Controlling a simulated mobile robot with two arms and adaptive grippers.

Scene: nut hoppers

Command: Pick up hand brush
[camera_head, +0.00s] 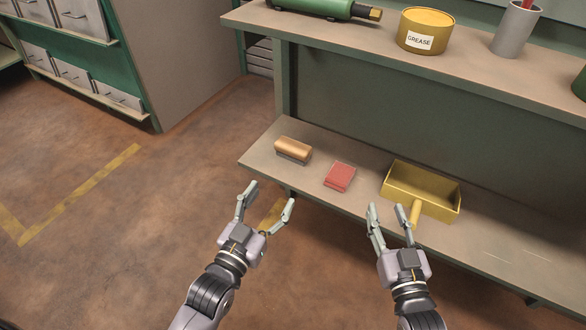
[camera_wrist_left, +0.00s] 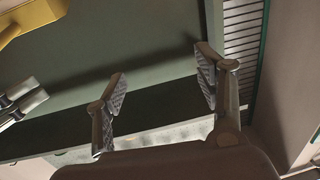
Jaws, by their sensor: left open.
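The hand brush (camera_head: 293,149) has a tan wooden back and dark grey bristles. It lies bristles down at the left end of the lower shelf (camera_head: 262,158). My left gripper (camera_head: 270,195) is open and empty in front of the shelf edge, below the brush in the head view and apart from it. Its spread fingers also show in the left wrist view (camera_wrist_left: 161,80), where I cannot make out the brush. My right gripper (camera_head: 387,208) has its fingers apart, near the dustpan handle; whether it touches the handle is unclear.
A red pad (camera_head: 340,176) lies right of the brush. A yellow dustpan (camera_head: 422,188) is further right. The upper shelf (camera_head: 352,35) overhangs behind, holding a grease tin (camera_head: 426,31), a grey cup (camera_head: 516,29) and a green tool (camera_head: 325,8). Floor left of the shelf is clear.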

